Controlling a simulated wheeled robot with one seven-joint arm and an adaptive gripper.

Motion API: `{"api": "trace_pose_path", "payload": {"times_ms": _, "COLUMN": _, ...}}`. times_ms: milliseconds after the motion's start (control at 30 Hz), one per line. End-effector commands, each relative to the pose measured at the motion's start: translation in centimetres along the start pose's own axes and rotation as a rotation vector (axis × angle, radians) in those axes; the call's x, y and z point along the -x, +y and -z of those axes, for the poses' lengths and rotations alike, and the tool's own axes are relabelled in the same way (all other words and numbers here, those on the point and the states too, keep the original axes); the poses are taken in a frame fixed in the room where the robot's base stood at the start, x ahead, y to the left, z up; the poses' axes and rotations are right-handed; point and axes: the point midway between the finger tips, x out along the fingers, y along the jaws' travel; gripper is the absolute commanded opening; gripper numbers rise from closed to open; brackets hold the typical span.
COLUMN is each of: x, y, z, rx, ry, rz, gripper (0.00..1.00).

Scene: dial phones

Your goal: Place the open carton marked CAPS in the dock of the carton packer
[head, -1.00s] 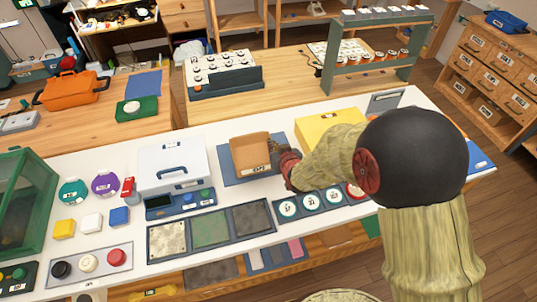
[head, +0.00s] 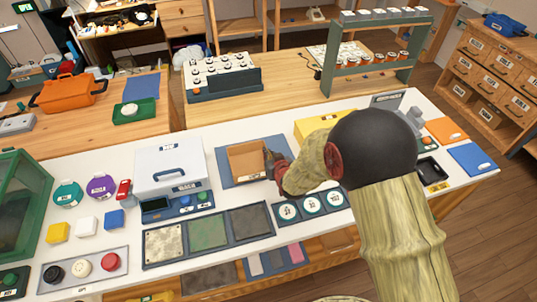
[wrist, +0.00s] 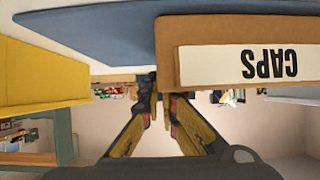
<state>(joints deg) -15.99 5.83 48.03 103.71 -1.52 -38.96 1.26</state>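The open brown carton (head: 245,160) is upright over the blue flat pad (head: 222,168) in the middle of the white bench; whether it fully rests there I cannot tell. In the wrist view its CAPS label (wrist: 270,64) shows upside down on the near face of the carton (wrist: 168,60). My gripper (head: 268,160) is at the carton's right wall. In the wrist view my gripper (wrist: 160,95) has its fingers close together, one on each side of that wall, and looks shut on it. The pad (wrist: 100,30) reaches under and beside the carton. No packer name is readable.
A white machine with a handle (head: 170,165) stands close left of the carton. A yellow box (head: 312,122) is close to the right. Three textured panels (head: 208,232) and round white dials (head: 312,205) lie in front. A green-framed case (head: 20,205) stands far left.

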Motion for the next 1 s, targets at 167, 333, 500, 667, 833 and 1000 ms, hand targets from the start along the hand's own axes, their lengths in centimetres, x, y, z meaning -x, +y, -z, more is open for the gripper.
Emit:
{"api": "trace_pose_path", "payload": {"times_ms": 167, "x": -0.1, "y": 0.0, "z": -0.2, "rx": 0.0, "ry": -0.001, "rz": 0.0, "gripper": 0.09}}
{"api": "trace_pose_path", "payload": {"times_ms": 333, "x": -0.1, "y": 0.0, "z": -0.2, "rx": 0.0, "ry": 0.0, "rz": 0.0, "gripper": 0.18}}
{"api": "trace_pose_path", "payload": {"times_ms": 500, "x": -0.1, "y": 0.0, "z": -0.2, "rx": 0.0, "ry": 0.0, "rz": 0.0, "gripper": 0.23}}
{"api": "trace_pose_path", "payload": {"times_ms": 667, "x": -0.1, "y": 0.0, "z": -0.2, "rx": 0.0, "ry": 0.0, "rz": 0.0, "gripper": 0.23}}
{"api": "trace_pose_path", "payload": {"times_ms": 833, "x": 0.4, "y": 0.0, "z": 0.2, "rx": 0.0, "ry": 0.0, "rz": 0.0, "gripper": 0.23}}
{"api": "trace_pose_path", "payload": {"times_ms": 1000, "x": 3.2, "y": 0.0, "z": 0.4, "rx": 0.0, "ry": 0.002, "rz": 0.0, "gripper": 0.23}}
